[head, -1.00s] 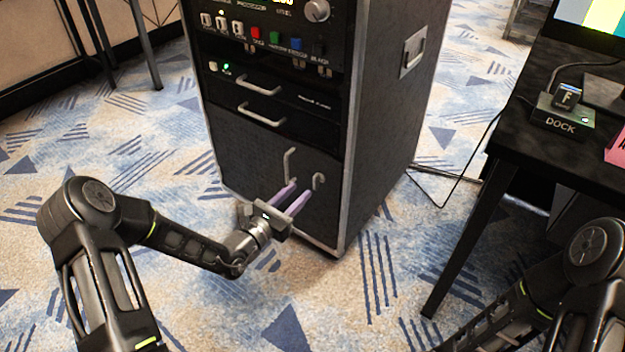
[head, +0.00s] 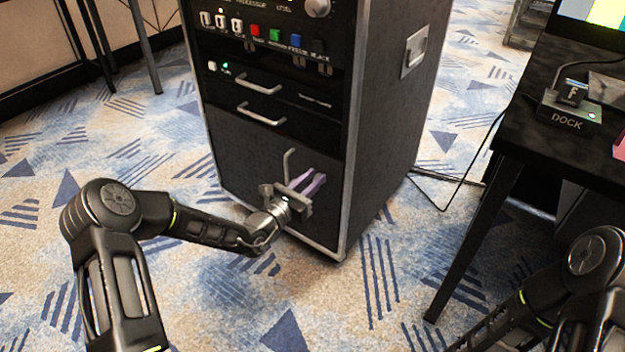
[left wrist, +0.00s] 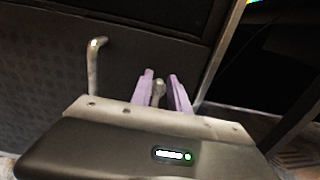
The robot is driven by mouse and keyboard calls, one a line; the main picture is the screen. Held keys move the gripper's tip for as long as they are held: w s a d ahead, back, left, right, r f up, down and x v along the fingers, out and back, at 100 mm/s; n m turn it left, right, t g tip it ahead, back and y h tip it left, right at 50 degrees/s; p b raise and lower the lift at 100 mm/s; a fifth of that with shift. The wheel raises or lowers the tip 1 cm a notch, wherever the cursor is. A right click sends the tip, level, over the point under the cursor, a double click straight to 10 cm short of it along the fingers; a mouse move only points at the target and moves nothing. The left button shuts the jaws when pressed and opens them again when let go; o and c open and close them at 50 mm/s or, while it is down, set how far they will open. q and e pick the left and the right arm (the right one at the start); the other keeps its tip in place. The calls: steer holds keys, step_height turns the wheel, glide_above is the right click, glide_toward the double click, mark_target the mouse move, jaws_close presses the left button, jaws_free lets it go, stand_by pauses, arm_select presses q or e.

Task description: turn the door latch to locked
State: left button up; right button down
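The door latch (left wrist: 158,90) is a small pale metal lever on the dark lower door (head: 240,178) of the rack. In the left wrist view it shows between the two lilac fingers of my left gripper (left wrist: 161,77), with a gap visible on its right side. The fingers are apart and point at the door. In the head view my left gripper (head: 313,178) is at the right part of the door, and its fingers and body hide the latch. The latch's lower end is hidden in the left wrist view. My right gripper is out of view.
A fixed bent door handle (head: 288,165) stands just left of my left gripper. Drawer pulls (head: 261,112) and coloured buttons (head: 275,36) are higher on the rack. A black table (head: 530,150) with a dock (head: 567,118) is at the right. Carpet (head: 225,290) in front is clear.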

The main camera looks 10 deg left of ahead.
arm_select(q)
jaws_close()
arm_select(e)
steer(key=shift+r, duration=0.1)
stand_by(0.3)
